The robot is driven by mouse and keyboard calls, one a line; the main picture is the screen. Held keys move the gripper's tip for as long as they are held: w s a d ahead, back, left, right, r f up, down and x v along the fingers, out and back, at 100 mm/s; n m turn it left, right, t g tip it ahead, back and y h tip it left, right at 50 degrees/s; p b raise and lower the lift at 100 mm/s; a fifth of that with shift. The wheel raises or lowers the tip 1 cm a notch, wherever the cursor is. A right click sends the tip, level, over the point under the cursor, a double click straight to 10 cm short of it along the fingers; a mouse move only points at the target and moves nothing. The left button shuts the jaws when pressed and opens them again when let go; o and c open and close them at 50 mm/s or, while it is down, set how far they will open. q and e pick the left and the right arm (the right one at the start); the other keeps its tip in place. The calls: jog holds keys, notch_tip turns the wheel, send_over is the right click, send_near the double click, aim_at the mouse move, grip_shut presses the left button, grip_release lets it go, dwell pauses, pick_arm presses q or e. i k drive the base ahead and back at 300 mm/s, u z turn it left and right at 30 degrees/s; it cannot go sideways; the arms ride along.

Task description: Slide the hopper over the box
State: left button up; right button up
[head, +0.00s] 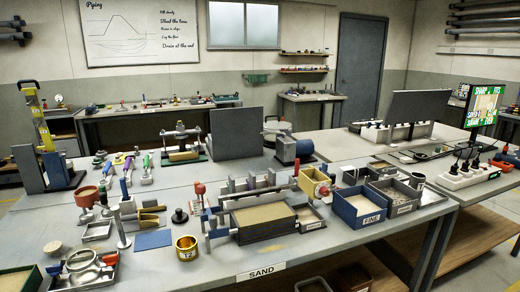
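A yellow box-shaped part with a red knob on its side, which looks like the hopper (314,182), sits at the right end of a grey rail frame in the middle of the near table. Left of it and lower is an open box (264,222) with a flat, sand-coloured fill and dark walls. The hopper is off to the right side of the box, not above its middle. The rail's posts and clamps hide part of the box's back edge. Neither of my grippers shows in the head view.
Blue FINE bin (372,222) and grey bins (398,194) stand right of the hopper. A brass cup (187,248) and blue plate (153,240) lie left of the box. A red-handled post (199,198) stands at the rail's left end. The SAND label (261,271) marks the front edge.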

aim_at(310, 180)
jog(key=z, duration=1.65)
jog(key=i, duration=0.1)
jog(key=u, duration=3)
jog(key=k, duration=0.85)
jog(key=z, duration=0.75)
jog(key=i, duration=1)
jog(key=z, duration=0.1)
